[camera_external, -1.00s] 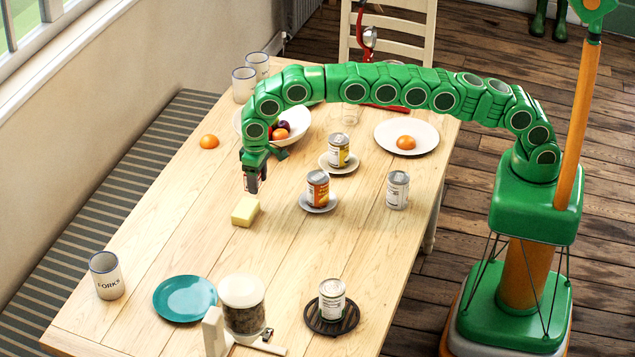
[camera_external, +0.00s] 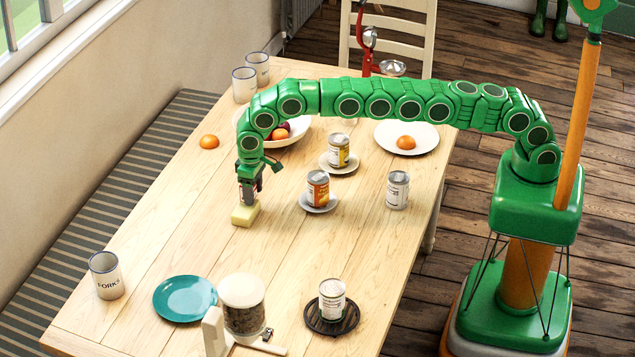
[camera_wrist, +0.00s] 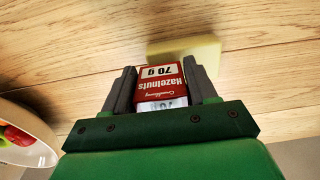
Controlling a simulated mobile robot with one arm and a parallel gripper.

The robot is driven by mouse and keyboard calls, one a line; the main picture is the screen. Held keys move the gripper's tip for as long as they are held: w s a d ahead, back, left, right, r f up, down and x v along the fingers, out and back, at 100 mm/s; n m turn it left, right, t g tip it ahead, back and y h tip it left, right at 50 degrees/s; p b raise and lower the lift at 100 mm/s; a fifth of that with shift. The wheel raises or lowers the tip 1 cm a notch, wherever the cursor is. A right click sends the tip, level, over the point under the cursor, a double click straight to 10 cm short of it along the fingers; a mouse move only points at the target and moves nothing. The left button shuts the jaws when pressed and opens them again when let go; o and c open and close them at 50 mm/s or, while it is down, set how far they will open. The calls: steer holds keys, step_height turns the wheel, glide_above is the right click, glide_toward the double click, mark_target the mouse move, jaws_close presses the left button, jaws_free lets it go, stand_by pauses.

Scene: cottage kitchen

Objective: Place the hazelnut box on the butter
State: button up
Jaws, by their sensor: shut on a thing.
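The butter (camera_external: 241,216) is a pale yellow block lying on the wooden table, left of the cans. My gripper (camera_external: 249,201) is directly above the butter's right part, very close to it. In the wrist view, my gripper (camera_wrist: 160,78) is shut on the red and white hazelnut box (camera_wrist: 160,85), with one finger on each side. The butter (camera_wrist: 188,48) shows just past the box's far end there. The box is mostly hidden by the fingers in the external view. I cannot tell whether the box touches the butter.
A fruit bowl (camera_external: 290,134) stands behind my gripper, with an orange (camera_external: 209,142) to its left. An orange-labelled can (camera_external: 318,187) stands on a saucer to the right. A teal plate (camera_external: 184,299) lies nearer the front. The table left of the butter is clear.

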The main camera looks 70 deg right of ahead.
steer(key=shift+f, duration=0.35)
steer(key=shift+f, duration=0.15)
steer(key=o, duration=1.1)
steer(key=shift+c, duration=0.2)
step_height(320, 180, up, 8)
steer(key=shift+f, duration=0.15)
